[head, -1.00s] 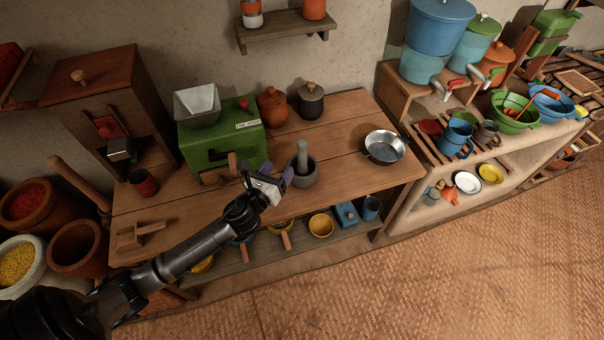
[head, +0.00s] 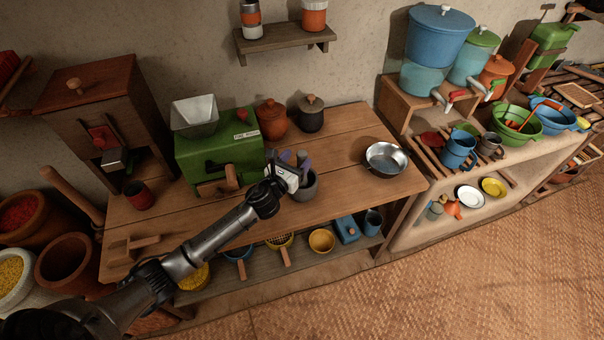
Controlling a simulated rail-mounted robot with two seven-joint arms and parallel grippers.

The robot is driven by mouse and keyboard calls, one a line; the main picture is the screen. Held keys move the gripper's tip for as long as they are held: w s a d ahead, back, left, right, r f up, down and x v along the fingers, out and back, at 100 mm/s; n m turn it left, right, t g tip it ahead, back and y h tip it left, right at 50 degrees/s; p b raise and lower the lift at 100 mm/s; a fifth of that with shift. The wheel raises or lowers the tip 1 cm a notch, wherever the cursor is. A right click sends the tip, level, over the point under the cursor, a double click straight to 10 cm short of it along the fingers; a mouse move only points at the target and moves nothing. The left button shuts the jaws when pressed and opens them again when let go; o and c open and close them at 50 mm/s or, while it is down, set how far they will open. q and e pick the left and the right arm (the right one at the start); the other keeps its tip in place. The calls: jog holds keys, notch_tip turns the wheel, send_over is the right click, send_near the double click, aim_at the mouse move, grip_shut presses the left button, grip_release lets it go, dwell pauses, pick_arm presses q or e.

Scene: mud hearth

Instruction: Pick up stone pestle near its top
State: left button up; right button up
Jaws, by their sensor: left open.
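The grey stone pestle (head: 301,157) stands upright in the dark grey stone mortar (head: 306,188) on the wooden table. Its top shows, and its lower part is hidden by my gripper and the mortar's wall. My left gripper (head: 295,162) is open, its purple-tipped fingers close to the pestle's upper part. One fingertip shows left of the pestle and the other near its right side. I cannot tell whether they touch it. My right gripper is not in view.
A green grinder (head: 225,155) stands just left of the mortar. A brown lidded jar (head: 271,119) and a dark lidded jar (head: 311,114) stand behind it. A metal pan (head: 385,159) lies to the right, with bare tabletop between.

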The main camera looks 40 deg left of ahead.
aim_at(305, 152)
pick_arm(q)
jog(key=w, duration=0.2)
jog(key=w+b, duration=0.1)
jog(key=w, duration=0.1)
jog(key=shift+w+a+f, duration=0.1)
jog(key=shift+a+f, duration=0.1)
jog(key=shift+f, duration=0.05)
jog(key=shift+w, duration=0.4)
jog(key=shift+c, duration=0.3)
jog(key=c, duration=1)
jog(key=shift+o, duration=0.2)
jog(key=shift+r, duration=0.1)
